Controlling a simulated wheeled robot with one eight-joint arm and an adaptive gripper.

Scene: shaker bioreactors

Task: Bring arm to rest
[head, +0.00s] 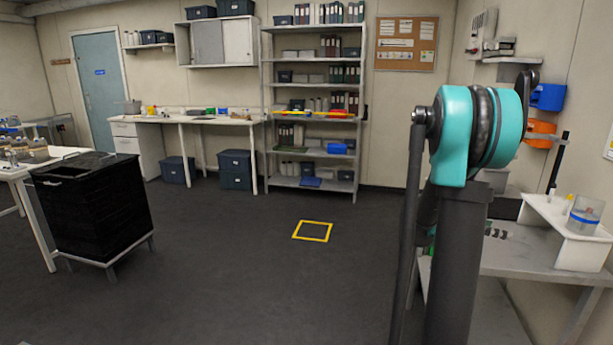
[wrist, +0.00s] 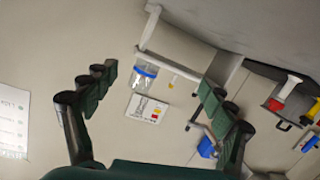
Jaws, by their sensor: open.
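My gripper (wrist: 158,80) is open, its two dark green fingers wide apart with nothing between them that it holds. It shows only in the wrist view, which is tilted. My arm stands upright at the right of the head view, with a teal joint near the top. The gripper itself cannot be made out in the head view. Beyond the fingers, the wrist view shows a clear container with a blue rim (wrist: 145,70), apart from the gripper.
A grey bench (head: 525,258) with a white raised shelf (head: 579,250) stands at right, close to my arm. Blue (head: 548,97) and orange (head: 541,133) holders hang on the right wall. A black bin (head: 95,210) stands at left. The floor around the yellow square (head: 313,240) is clear.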

